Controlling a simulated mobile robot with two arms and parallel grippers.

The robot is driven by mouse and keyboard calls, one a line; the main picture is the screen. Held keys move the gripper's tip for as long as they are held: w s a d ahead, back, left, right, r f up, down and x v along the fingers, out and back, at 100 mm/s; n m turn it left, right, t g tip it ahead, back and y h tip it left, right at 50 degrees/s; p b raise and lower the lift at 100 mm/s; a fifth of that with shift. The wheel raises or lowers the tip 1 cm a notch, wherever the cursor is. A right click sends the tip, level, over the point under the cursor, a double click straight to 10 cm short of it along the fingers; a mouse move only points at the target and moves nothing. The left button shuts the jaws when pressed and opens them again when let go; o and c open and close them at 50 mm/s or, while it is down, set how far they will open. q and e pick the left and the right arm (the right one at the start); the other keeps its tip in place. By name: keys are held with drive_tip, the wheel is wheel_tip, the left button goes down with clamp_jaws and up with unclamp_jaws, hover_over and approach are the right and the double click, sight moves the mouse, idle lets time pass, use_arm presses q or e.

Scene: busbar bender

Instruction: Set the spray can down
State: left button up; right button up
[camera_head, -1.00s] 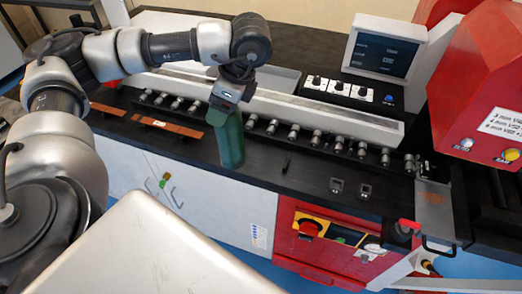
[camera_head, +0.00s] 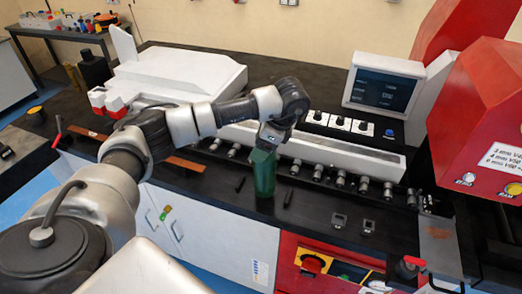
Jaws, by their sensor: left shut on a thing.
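The green spray can (camera_head: 264,175) is upright at the front part of the black bench top (camera_head: 330,207). My left gripper (camera_head: 269,143) is shut on its upper end, from above and behind. The gripper hides the can's top. The can's base is at or just above the bench surface; I cannot tell whether it touches. My right gripper is not in view.
Small black pieces (camera_head: 289,198) and (camera_head: 240,184) lie on either side of the can. A row of metal rollers (camera_head: 341,178) runs behind it. Copper bars (camera_head: 187,165) lie left. A screen (camera_head: 385,83) and red machine (camera_head: 480,120) stand right.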

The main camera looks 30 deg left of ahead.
use_arm(q)
wheel_tip(320, 180, down, 2)
drive_tip(key=shift+f+p, duration=0.2)
drive_tip(key=shift+p, duration=0.25)
drive_tip(key=o, duration=1.4)
drive_tip(key=v, duration=1.2)
drive_tip(key=shift+r, duration=0.15)
